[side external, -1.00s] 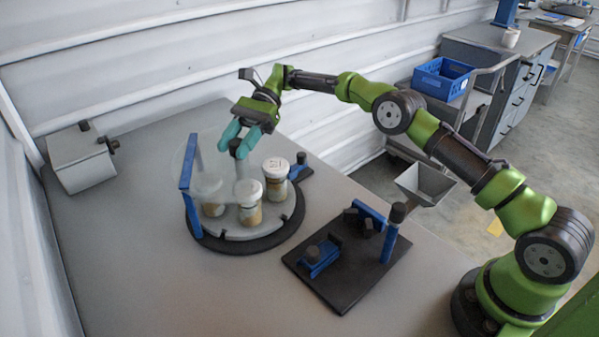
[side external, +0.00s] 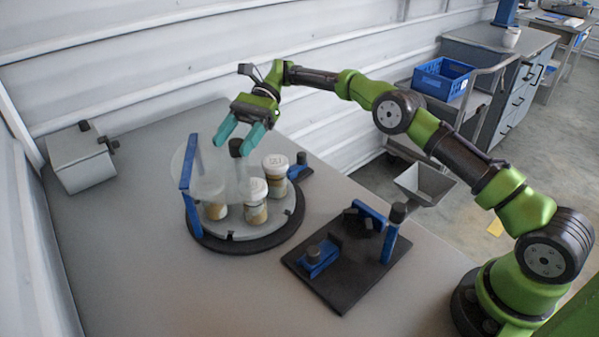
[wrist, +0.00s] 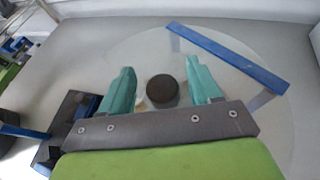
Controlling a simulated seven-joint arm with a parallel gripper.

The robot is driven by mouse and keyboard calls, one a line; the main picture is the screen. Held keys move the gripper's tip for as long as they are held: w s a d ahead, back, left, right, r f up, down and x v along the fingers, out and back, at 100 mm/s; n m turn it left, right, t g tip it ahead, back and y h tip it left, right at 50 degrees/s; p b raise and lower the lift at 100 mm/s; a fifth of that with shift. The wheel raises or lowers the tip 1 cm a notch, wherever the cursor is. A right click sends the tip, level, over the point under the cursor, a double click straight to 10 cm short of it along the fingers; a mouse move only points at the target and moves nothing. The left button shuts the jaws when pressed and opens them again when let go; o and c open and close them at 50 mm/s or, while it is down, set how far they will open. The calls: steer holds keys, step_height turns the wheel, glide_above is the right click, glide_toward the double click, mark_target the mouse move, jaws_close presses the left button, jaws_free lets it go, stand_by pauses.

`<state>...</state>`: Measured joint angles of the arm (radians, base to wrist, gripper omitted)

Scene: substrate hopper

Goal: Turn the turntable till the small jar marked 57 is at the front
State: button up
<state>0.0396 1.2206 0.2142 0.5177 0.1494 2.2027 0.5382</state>
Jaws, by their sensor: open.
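The turntable (side external: 246,233) is a round grey plate on a dark base, with several small white-lidded jars on it. One jar (side external: 256,203) stands near its front, another (side external: 275,170) at the right rear, and a third (side external: 214,210) is seen through a clear round shield (side external: 203,165). The marks on the lids are too small to read. A dark knob (side external: 236,147) tops the central post; it also shows in the wrist view (wrist: 162,89). My gripper (side external: 240,138) is open, its teal fingers (wrist: 161,88) on either side of the knob with visible gaps.
A blue bar (side external: 187,175) stands upright at the shield's left edge. A black plate with blue fixtures (side external: 340,270) lies to the right of the turntable. A grey box (side external: 80,165) sits at the back left. The front left of the table is clear.

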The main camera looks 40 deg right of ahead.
step_height(320, 180, up, 3)
steer(key=shift+f, duration=0.1)
steer(key=s+d, duration=0.2)
steer(key=s, duration=0.5)
steer(key=s+d+r, duration=0.1)
steer(key=s+d, duration=0.2)
steer(key=s, duration=0.5)
steer(key=shift+s, duration=0.15)
steer(key=s+d+f+n+t+h, duration=0.3)
steer(key=s+d+f+n+h, duration=0.1)
steer(key=s+h, duration=0.15)
steer(key=s+d+r+n+t+h, duration=0.5)
steer(key=s+d+r+n+t, duration=0.1)
steer(key=s, duration=0.4)
steer(key=r+t, duration=0.1)
steer(key=t, duration=0.1)
steer(key=shift+s+r+t, duration=0.2)
steer(key=shift+r+t, duration=0.2)
